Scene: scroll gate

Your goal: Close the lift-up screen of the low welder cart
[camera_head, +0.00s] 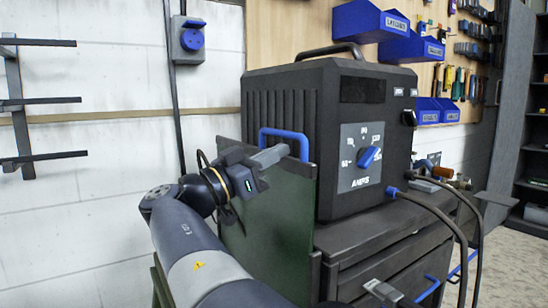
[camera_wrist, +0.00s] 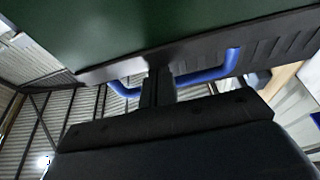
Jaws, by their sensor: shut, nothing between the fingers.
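The screen (camera_head: 270,230) is a dark green panel. It stands upright at the left side of the cart, in front of the welder's ribbed side. A blue bar handle (camera_head: 284,132) is fixed at its top edge. My gripper (camera_head: 280,155) is shut and empty at the handle, with its fingers level with the handle's opening. In the wrist view the screen (camera_wrist: 150,28) fills the top, and the shut fingers (camera_wrist: 158,75) cross in front of the middle of the blue handle (camera_wrist: 205,76). I cannot tell whether they touch it.
The black welder (camera_head: 290,95) with an amps dial sits on the dark cart (camera_head: 385,235), which has drawers. Two cables (camera_head: 440,210) hang from its front. A wall rack (camera_head: 18,105) is at the left. A pegboard (camera_head: 285,25) with blue bins is behind. Floor shows at the right.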

